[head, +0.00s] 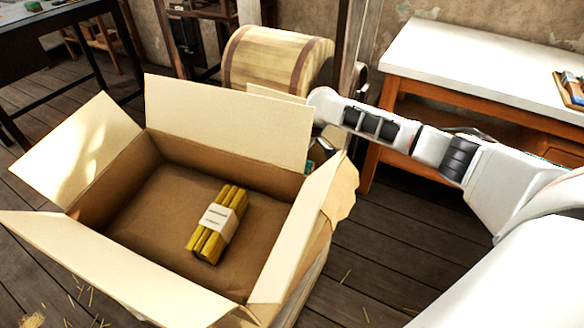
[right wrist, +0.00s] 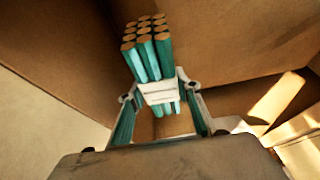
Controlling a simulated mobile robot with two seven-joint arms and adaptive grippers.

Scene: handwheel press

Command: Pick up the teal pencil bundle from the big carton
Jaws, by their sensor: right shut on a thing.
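The teal pencil bundle (right wrist: 152,62) has a white paper band and stands between the fingers of my right gripper (right wrist: 160,100) in the right wrist view. The gripper is shut on it, with brown cardboard walls around. In the head view my right arm reaches in from the right to the back right corner of the large open carton (head: 100,225). Its gripper is mostly hidden behind the flaps there, and only a teal sliver (head: 309,167) shows. I cannot tell whether the bundle is clear of the cardboard. My left gripper is not in view.
A yellow pencil bundle (head: 212,224) with a pale band lies on the carton's floor. The flaps stand open around it. A wooden barrel (head: 272,62) is behind, a white-topped bench (head: 480,65) at the back right. The dark plank floor is mostly clear.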

